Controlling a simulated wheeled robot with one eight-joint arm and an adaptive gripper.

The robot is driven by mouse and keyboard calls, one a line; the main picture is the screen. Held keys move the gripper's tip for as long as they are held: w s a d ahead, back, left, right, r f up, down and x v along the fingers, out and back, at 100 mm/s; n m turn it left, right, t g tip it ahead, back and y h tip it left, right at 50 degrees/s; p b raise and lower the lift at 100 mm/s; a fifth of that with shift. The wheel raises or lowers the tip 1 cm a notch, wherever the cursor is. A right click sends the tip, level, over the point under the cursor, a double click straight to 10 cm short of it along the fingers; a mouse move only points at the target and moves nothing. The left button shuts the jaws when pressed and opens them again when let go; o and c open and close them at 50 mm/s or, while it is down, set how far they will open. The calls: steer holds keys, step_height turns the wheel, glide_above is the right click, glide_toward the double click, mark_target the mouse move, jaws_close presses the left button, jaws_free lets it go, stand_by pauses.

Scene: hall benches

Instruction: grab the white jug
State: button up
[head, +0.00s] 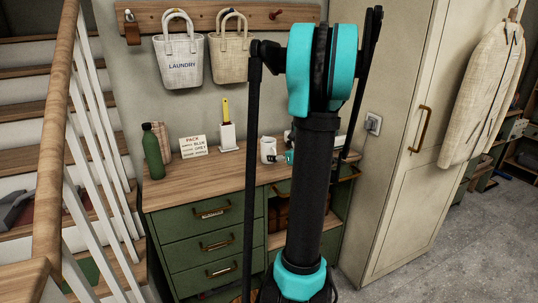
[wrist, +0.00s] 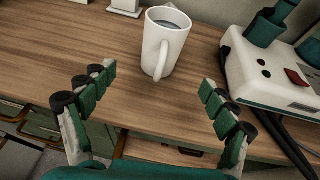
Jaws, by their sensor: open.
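The white jug (wrist: 158,42) stands upright on the wooden bench top, with its handle facing my gripper. It holds something greyish inside. It also shows in the head view (head: 267,147), just left of my arm. My gripper (wrist: 158,80) is open and empty in the wrist view. Its two green-padded fingers are spread left and right in front of the jug, and the jug lies beyond the fingertips. In the head view my arm hides most of the gripper.
A white device (wrist: 275,75) with dark green parts and a black cable stands right of the jug. In the head view a brush in a white holder (head: 227,136), a sign (head: 193,146) and a green bottle (head: 153,152) stand to the left. The bench front is clear.

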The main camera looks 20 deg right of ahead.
mark_target(275, 154)
steer(key=x, duration=0.6)
steer(key=shift+w, duration=0.15)
steer(key=shift+x, duration=2.75)
steer(key=shift+d+r, duration=0.1)
steer(key=shift+r, duration=0.05)
steer(key=c, duration=1.5)
steer(key=shift+r, duration=0.15)
